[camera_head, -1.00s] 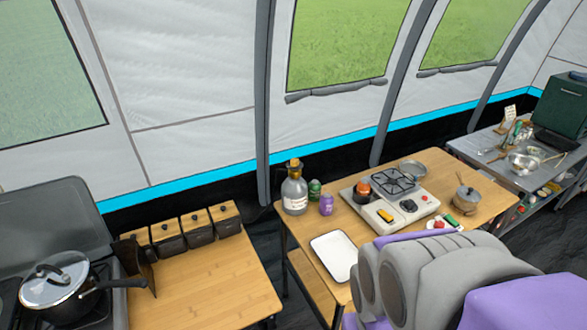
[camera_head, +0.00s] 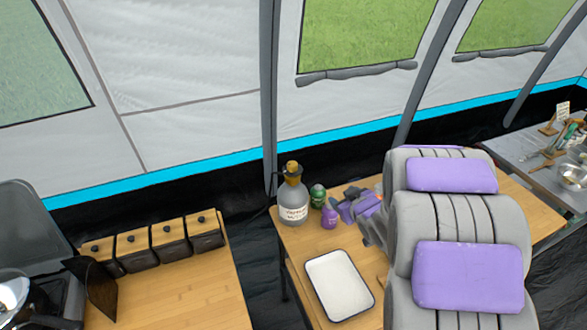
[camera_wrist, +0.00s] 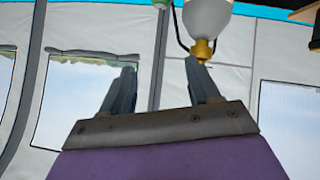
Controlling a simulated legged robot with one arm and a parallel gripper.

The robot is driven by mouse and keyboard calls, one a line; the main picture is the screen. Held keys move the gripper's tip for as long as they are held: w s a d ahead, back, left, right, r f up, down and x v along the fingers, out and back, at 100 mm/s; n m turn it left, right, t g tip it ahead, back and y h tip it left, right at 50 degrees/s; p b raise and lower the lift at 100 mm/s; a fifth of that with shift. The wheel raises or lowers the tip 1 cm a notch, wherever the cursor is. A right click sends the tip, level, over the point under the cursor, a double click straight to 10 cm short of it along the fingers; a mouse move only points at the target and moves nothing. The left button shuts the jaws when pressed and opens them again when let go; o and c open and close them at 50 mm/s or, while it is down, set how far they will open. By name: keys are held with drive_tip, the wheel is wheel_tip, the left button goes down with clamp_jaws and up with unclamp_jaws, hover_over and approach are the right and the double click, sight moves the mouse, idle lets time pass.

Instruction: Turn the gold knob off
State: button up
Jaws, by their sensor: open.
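The gold knob and its camp stove are not visible; my raised arm covers that part of the wooden table (camera_head: 293,239) in the head view. My gripper (camera_head: 350,200) is small and partly hidden there, over the table just right of the purple can (camera_head: 330,216). In the wrist view, my open, empty gripper (camera_wrist: 160,68) shows two dark fingers spread apart. The picture there is upside down, with the tent wall behind the fingers and the bottle (camera_wrist: 205,18) above the right one. I see no contact between the fingers and anything.
The bottle (camera_head: 293,199), a green can (camera_head: 318,195) and the purple can stand close beside my gripper. A white tray (camera_head: 340,285) lies at the table's front. Another counter (camera_head: 185,285) with canisters is at the left. A gap separates the two surfaces.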

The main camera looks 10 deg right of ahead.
wheel_tip(320, 180, down, 2)
drive_tip(key=w+a+t+y, duration=0.2)
drive_tip(key=t+y+b, duration=0.3)
drive_tip(key=y+b, duration=0.1)
approach(295, 169)
drive_tip(key=shift+n, duration=0.3)
drive_tip(key=b+x, duration=0.2)
drive_tip(key=x, duration=0.9)
drive_tip(key=shift+w+a+b, duration=0.1)
drive_tip(key=shift+w+b, duration=0.25)
drive_tip(key=shift+b, duration=0.05)
drive_tip(key=shift+c, duration=0.2)
